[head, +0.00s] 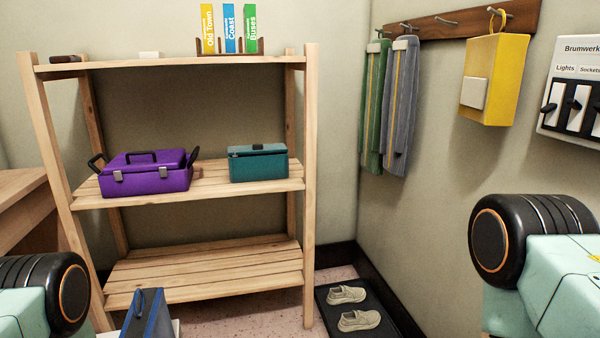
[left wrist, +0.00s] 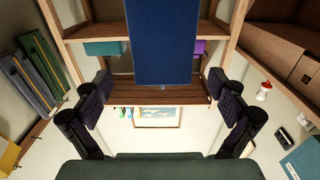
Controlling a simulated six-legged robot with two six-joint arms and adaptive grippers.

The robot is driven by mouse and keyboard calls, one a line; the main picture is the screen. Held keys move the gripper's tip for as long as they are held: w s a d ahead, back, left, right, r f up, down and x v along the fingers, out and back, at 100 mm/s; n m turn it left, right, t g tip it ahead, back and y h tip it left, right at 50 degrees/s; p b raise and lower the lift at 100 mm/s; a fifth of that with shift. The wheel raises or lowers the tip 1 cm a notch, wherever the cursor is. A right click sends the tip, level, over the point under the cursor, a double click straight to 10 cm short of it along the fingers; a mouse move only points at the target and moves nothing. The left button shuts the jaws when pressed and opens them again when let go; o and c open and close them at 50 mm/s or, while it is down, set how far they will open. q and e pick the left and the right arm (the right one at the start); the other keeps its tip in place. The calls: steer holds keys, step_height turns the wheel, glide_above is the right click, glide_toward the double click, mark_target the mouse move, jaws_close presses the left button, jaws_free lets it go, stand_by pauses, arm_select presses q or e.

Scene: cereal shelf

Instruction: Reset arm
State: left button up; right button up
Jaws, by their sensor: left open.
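My left gripper (left wrist: 160,88) shows in the left wrist view with its two dark fingers spread wide apart. A blue, flat-faced object (left wrist: 165,45) is in front of the gap between them, and no finger visibly touches it. In the head view only parts of my arms show at the lower left and right edges; neither gripper is seen there. A blue object with a dark handle-like top (head: 150,316) stands at the bottom edge of the head view, partly cut off.
A wooden shelf (head: 308,200) holds a purple case (head: 150,180), a teal box (head: 258,165) and upright books (head: 229,30). Right are hanging towels (head: 400,105), a yellow bag (head: 503,65), a switch panel (head: 575,95) and shoes (head: 358,320). The lowest shelf board is bare.

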mark_target(141, 326)
arm_select(q)
steer(key=b+x, duration=0.3)
steer(key=x, duration=0.4)
steer(key=shift+w+a+f, duration=0.15)
steer(key=shift+w+a, duration=0.05)
steer(key=shift+w+r+p, duration=0.25)
steer(key=shift+r+p, duration=0.05)
step_height(141, 326, up, 10)
steer(key=p, duration=0.4)
steer(key=shift+r, duration=0.1)
steer(key=s+d+m+h, duration=0.5)
steer(key=s+d+h, duration=0.3)
steer(key=d, duration=0.3)
steer(key=s+d+r+m+g+h+p, duration=0.25)
steer(key=s+d+r+h, duration=0.35)
steer(key=s, duration=0.3)
steer(key=w+a+f+n+t+y+b, duration=0.1)
steer(key=w+a+f+n+y, duration=0.1)
steer(key=w, duration=0.4)
steer(key=w+a+f+n+t+y+b, duration=0.1)
steer(key=w+a+f+t+y, duration=0.1)
steer(key=w+a+f+y, duration=0.3)
steer(key=shift+w+a+n+y, duration=0.35)
steer(key=shift+w+a+y, duration=0.35)
steer(key=shift+a, duration=0.45)
